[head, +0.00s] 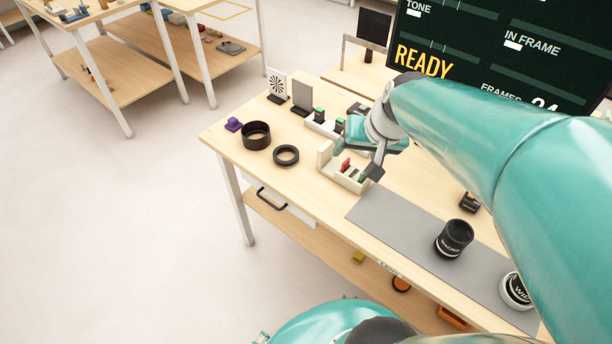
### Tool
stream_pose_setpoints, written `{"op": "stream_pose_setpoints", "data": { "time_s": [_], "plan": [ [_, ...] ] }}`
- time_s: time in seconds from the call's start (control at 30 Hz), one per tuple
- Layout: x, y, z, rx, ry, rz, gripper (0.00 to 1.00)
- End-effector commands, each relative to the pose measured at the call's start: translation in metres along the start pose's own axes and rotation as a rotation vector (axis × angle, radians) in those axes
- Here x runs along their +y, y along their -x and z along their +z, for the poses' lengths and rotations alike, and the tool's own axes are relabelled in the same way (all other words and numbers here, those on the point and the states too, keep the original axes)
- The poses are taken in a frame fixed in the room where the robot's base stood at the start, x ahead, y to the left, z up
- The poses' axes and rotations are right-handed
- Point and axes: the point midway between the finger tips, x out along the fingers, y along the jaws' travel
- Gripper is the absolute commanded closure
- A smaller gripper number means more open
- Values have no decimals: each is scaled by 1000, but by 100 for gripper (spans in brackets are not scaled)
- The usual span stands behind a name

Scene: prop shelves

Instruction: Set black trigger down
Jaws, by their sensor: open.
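My gripper (367,160) is open over a cream divided tray (345,181) on the wooden table. One dark finger shows at the tray's right end; the other is hard to make out. The tray holds small red (346,164) and green pieces. I cannot tell for sure which thing is the black trigger. A small black block with an orange mark (469,203) lies right of the grey mat, partly beside my arm. Another dark object (357,109) sits just behind my gripper, partly hidden. Nothing clearly shows between the fingers.
A white charger-like holder (322,126) with green-topped pieces stands behind the tray. Black rings (286,155) and a purple piece (233,124) lie left. The grey mat (400,226) carries two lens-like cylinders (454,239); its left part is bare. A screen (480,50) stands behind.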

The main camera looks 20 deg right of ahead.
Motion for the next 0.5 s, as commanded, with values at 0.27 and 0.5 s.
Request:
{"op": "stream_pose_setpoints", "data": {
  "time_s": [0.27,0.5],
  "plan": [
    [-103,56,78,21,348,-13,33],
    [-117,68,102,36,434,15,33]
  ]
}}
